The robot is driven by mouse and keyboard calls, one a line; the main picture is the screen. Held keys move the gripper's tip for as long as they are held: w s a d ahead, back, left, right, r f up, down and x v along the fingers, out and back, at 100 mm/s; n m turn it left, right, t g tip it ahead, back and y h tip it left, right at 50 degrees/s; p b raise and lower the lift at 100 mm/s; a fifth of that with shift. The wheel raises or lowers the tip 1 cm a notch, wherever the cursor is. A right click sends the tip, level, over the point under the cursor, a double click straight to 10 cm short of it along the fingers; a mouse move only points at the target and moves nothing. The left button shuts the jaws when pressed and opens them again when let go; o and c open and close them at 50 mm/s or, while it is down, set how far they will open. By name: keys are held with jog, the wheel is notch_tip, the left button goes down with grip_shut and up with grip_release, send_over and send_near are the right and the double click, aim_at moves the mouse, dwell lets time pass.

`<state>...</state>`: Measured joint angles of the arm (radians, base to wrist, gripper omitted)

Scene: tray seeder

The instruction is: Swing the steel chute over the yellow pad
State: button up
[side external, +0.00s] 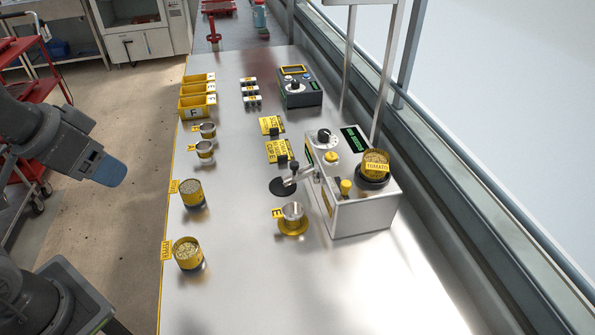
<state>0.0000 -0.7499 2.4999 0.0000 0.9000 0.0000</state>
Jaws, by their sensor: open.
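The steel chute (302,174) sticks out from the left side of the white seeder box (360,214). Its outer end is over or beside a round black pad (278,190); the angle does not show which. The yellow pad (291,229) lies nearer the camera, by the box's front left corner. A small metal cup (292,211) with a yellow tag stands on it. The chute is not over the yellow pad.
Two seed tins (188,255) (191,194), small cups (205,149) and yellow bins (196,107) line the bench's left side. A tomato-labelled hopper (375,163), a yellow lever (346,187) and a knob (325,137) top the box. The near bench (270,290) is clear.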

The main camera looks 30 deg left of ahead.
jog(key=shift+c, duration=0.6)
jog(key=shift+w+r, duration=0.3)
jog(key=shift+c, duration=0.4)
jog(key=w+d+r+n+g, duration=0.1)
jog(key=w+r, duration=0.3)
jog(key=w, duration=0.2)
jog(key=n+g, duration=0.5)
send_over(294, 163)
notch_tip(294, 163, down, 7)
notch_tip(294, 163, down, 14)
jog(key=shift+r, duration=0.15)
jog(key=shift+c, duration=0.3)
grip_shut()
